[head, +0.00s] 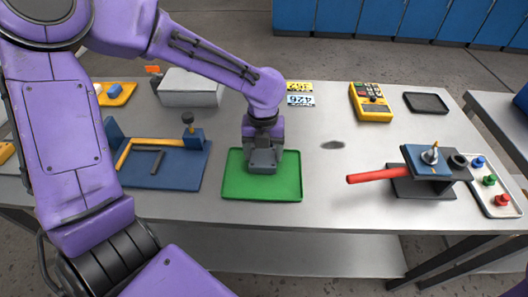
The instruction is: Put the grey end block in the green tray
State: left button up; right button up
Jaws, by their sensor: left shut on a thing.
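The green tray (284,187) lies flat on the grey workbench, near the middle of its front edge. My left gripper (263,158) reaches down over the tray from the upper left, pointing downward. It is shut on a grey block, which I take to be the grey end block (263,167), low over the back middle of the tray. The jaws and the block are similar in grey and hard to tell apart. I cannot tell whether the block touches the tray floor. My right gripper is not in view.
A blue fixture (180,172) with an orange fence stands left of the tray. A valve with a red handle (378,175) sits on a stand to the right. A grey box (190,92), a yellow meter (371,102) and a dark tray (426,103) are at the back.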

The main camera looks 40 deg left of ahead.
aim_at(264, 155)
pick_arm(q)
jog(key=o, duration=1.4)
jog(key=shift+w+f, duration=0.1)
jog(key=shift+c, duration=0.2)
notch_tip(264, 155, up, 12)
jog(key=p, duration=0.3)
jog(key=shift+r, duration=0.2)
